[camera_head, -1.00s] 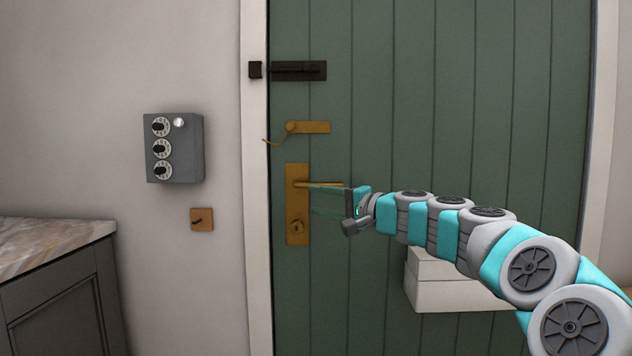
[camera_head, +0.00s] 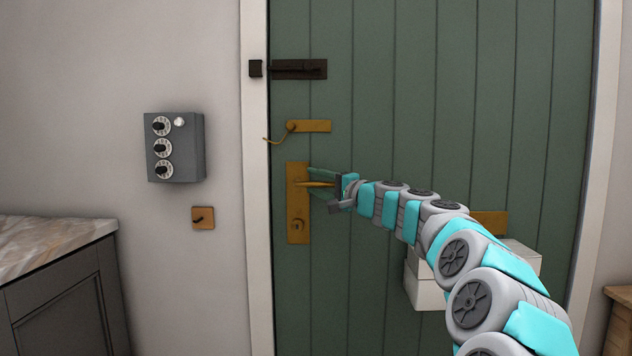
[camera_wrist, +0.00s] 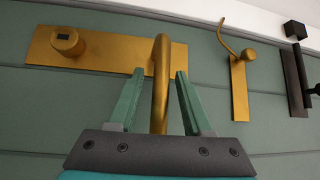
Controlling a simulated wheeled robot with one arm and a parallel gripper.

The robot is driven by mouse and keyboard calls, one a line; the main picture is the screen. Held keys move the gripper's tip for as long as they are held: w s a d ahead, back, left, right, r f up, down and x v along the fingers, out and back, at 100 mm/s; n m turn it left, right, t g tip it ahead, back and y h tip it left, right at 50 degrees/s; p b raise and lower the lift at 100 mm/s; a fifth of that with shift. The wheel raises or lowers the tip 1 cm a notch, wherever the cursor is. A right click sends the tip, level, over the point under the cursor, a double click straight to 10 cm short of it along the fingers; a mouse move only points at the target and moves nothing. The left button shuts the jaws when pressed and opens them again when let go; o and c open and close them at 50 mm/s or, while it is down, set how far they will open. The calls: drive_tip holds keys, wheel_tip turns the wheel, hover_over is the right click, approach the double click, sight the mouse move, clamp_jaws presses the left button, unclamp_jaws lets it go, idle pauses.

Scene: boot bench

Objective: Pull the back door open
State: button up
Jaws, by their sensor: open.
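The green plank back door (camera_head: 430,90) fills the middle of the head view and looks closed in its white frame. Its brass lever handle (camera_head: 312,184) sticks out to the right from a tall brass plate (camera_head: 297,230) with a keyhole cylinder below. My gripper (camera_head: 314,186) is at the lever, with its fingers open. In the wrist view the lever (camera_wrist: 161,85) lies between the two green fingers of my gripper (camera_wrist: 160,88), with a gap on each side. The lever looks level.
Above the handle are a brass hook latch (camera_head: 308,126) and a dark bolt (camera_head: 300,69). A marble-topped cabinet (camera_head: 60,245) stands lower left. White boxes (camera_head: 425,292) show behind my arm.

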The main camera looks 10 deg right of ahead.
clamp_jaws()
idle(0.5)
idle(1.0)
